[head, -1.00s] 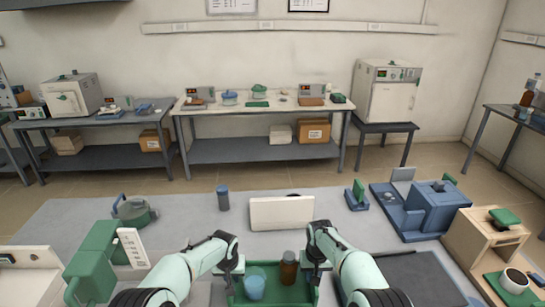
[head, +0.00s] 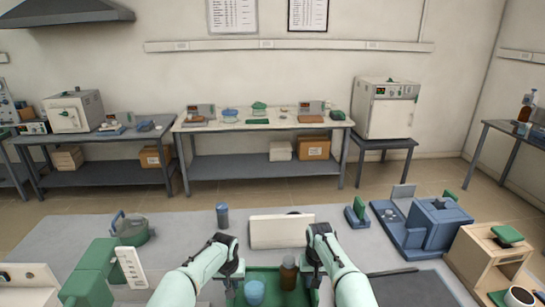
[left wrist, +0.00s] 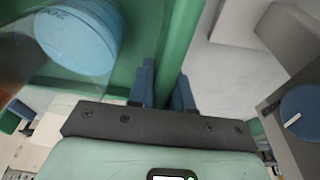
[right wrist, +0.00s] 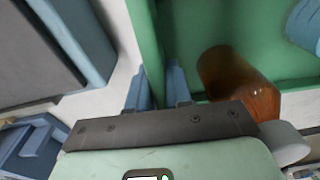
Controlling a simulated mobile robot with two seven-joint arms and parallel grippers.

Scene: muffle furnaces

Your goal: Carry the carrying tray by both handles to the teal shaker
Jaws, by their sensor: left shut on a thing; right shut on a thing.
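The carrying tray (head: 266,268) is green and shows at the bottom middle of the head view, between my two grippers. A blue beaker (head: 255,293) and a brown bottle (head: 288,274) stand in it. My left gripper (head: 232,275) is shut on the tray's left side. In the left wrist view its blue fingers (left wrist: 166,88) straddle a green edge. My right gripper (head: 314,272) is shut on the tray's right side, and its fingers (right wrist: 158,88) straddle the edge there. The handles are mostly hidden by the grippers. I cannot tell which device is the teal shaker.
On the near table, a white box (head: 282,231) stands just beyond the tray and a dark bottle (head: 222,215) left of it. A green device (head: 90,275) is at left, a blue device (head: 433,225) at right. A long bench (head: 262,123) stands by the far wall.

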